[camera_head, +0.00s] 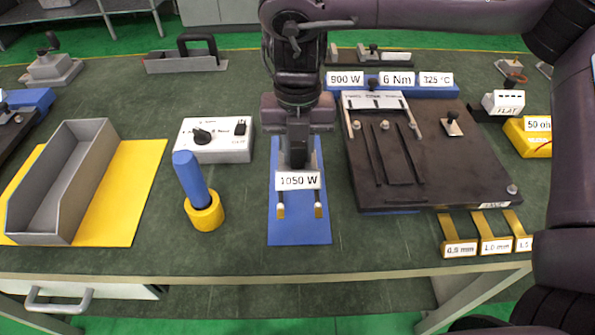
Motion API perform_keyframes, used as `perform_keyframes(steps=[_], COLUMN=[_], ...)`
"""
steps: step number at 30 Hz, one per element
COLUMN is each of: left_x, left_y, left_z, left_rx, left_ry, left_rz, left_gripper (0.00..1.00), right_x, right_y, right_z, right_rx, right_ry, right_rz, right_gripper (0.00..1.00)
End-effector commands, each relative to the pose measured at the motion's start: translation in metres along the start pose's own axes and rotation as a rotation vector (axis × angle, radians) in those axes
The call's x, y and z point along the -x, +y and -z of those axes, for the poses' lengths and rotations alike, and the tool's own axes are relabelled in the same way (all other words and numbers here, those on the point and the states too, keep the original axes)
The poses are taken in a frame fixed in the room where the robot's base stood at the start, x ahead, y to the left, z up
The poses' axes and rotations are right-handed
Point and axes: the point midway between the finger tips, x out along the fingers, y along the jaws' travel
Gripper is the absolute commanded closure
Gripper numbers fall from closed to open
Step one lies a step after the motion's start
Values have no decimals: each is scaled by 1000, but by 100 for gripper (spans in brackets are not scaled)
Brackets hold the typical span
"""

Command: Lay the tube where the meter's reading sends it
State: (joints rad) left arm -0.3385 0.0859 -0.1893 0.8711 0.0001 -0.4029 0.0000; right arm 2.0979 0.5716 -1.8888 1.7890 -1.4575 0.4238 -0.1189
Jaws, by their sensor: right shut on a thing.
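My right gripper (297,165) points down over the blue mat (300,235) in the middle of the table. It is shut on a part with a white "1050 W" label (298,181) and two thin legs ending in gold tips, which looks like the tube. The jaws hide its upper part. I cannot tell whether it touches the mat. A white box with a black knob (215,139), perhaps the meter, stands left of the gripper. Its reading is too small to make out. My left gripper is not in view.
A grey open trough (80,165) stands on a yellow mat (137,190) at left. A blue rod (188,175) stands in a yellow ring (204,213). A dark plate (460,170) with clamps and slots lies at right, behind gold gauge strips (492,228).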

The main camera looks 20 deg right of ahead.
Motion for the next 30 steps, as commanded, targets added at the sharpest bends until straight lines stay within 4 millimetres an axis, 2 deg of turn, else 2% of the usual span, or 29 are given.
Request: perform_keyframes(steps=[7,14,24,25,30], left_x=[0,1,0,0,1], left_y=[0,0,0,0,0], left_z=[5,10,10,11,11], left_rx=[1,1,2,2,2], left_ry=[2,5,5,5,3], left_rz=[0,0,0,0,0], left_gripper=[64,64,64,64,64], right_x=[-19,-50,-54,-55,-54], right_y=[0,0,0,0,0], right_z=[0,0,0,0,0], right_rx=[0,0,0,0,0], right_ry=[1,0,-1,0,-1], right_rz=[1,2,0,0,1], right_gripper=[100,100,100,75,55])
